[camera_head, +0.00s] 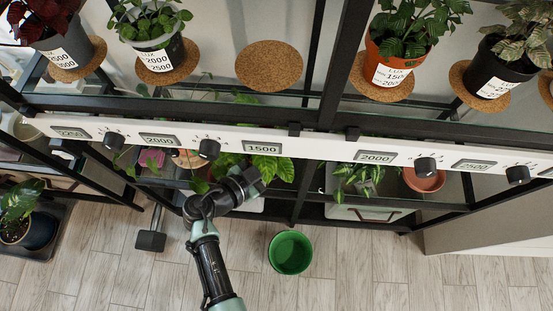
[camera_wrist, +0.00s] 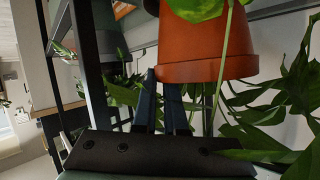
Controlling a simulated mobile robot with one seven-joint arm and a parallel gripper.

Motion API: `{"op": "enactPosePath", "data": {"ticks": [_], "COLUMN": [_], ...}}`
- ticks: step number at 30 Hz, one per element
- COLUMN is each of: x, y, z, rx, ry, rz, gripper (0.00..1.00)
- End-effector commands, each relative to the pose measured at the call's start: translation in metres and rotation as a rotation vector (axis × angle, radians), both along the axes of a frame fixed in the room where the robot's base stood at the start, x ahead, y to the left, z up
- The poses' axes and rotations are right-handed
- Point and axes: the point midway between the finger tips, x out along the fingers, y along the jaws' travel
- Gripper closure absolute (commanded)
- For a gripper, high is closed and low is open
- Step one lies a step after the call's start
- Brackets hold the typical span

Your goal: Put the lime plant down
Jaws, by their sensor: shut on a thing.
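My gripper's dark fingers (camera_wrist: 170,100) reach up to the rim of an orange terracotta pot (camera_wrist: 205,60) in the wrist view and are shut on it. Green leaves and a thin stem hang over and beside this pot; I take it as the lime plant. In the head view, my gripper (camera_head: 250,182) is at the lower shelf level below the white rail, among bright green leaves (camera_head: 272,167). The pot is hidden there. Whether the pot touches a surface beneath it, I cannot tell.
A bare cork mat (camera_head: 269,66) lies on the upper shelf, between potted plants on other mats. The white rail (camera_head: 320,149) has knobs and number plates. A green empty-looking pot (camera_head: 290,252) stands on the floor. Black shelf posts and more foliage stand close by.

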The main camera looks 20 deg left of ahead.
Motion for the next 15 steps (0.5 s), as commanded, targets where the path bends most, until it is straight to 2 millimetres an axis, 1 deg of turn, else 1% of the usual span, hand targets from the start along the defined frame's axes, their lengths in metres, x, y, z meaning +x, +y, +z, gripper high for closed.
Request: {"op": "enactPosePath", "data": {"ticks": [7,15], "x": [0.0009,0.0006], "y": [0.0006,0.0005], "z": [0.0010,-0.0059], "rx": [0.001,0.001], "ry": [-0.005,-0.005], "rz": [0.000,0.000], "gripper": [1.00,1.00]}}
